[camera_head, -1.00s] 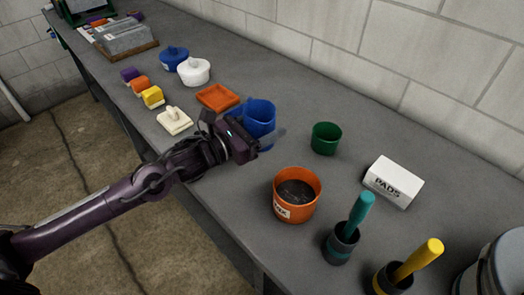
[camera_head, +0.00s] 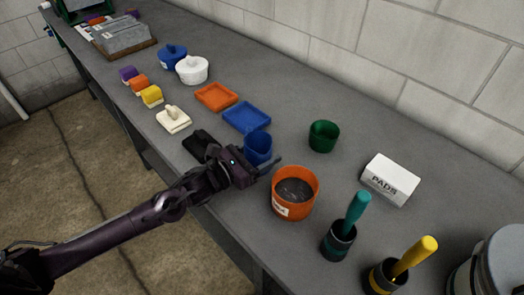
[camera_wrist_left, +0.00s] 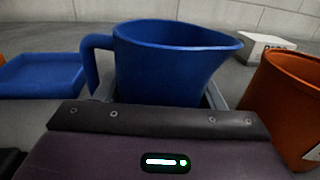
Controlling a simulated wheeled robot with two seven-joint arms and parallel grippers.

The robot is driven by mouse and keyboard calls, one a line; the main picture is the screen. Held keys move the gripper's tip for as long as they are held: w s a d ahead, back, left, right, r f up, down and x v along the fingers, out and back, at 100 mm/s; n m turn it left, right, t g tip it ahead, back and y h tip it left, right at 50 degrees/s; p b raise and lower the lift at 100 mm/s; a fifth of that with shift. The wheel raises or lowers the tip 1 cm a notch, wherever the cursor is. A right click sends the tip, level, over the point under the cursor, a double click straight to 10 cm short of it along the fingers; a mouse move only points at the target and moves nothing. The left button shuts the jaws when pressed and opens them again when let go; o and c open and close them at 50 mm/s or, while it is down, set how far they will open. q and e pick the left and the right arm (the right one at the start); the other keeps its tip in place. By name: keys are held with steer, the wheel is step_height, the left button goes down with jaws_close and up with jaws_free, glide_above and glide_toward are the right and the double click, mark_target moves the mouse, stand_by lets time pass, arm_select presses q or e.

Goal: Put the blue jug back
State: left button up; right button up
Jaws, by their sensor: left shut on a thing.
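The blue jug (camera_head: 258,146) stands upright beside the orange tub. It also shows in the left wrist view (camera_wrist_left: 172,65), with its handle to the left and its spout to the right. My left gripper (camera_head: 263,168) is shut on the jug's body from the front, hiding its lower part. I cannot tell whether its base touches the bench. An empty blue square tray (camera_head: 247,117) lies just behind and left of the jug, and it shows at the left wrist view's left edge (camera_wrist_left: 40,76). My right gripper is not in view.
An orange tub (camera_head: 296,208) with dark contents is close right of the jug. A green cup (camera_head: 323,136) and a white PADS box (camera_head: 390,180) stand behind. An orange tray (camera_head: 216,97) lies left of the blue one. Brushes in dark holders (camera_head: 339,241) are front right.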

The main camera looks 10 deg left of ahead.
arm_select(q)
steer(key=shift+f, duration=0.15)
steer(key=o, duration=1.1)
steer(key=shift+c, duration=0.2)
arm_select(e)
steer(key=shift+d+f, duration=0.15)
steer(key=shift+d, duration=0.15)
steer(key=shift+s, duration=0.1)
arm_select(q)
steer(key=shift+s+a, duration=0.1)
steer(key=b+v, duration=0.1)
steer(key=v, duration=0.9)
steer(key=shift+s+a+b, duration=0.2)
steer(key=shift+s+b, duration=0.05)
steer(key=shift+b, duration=0.05)
steer(key=shift+s+a, duration=0.35)
steer(key=shift+s, duration=0.05)
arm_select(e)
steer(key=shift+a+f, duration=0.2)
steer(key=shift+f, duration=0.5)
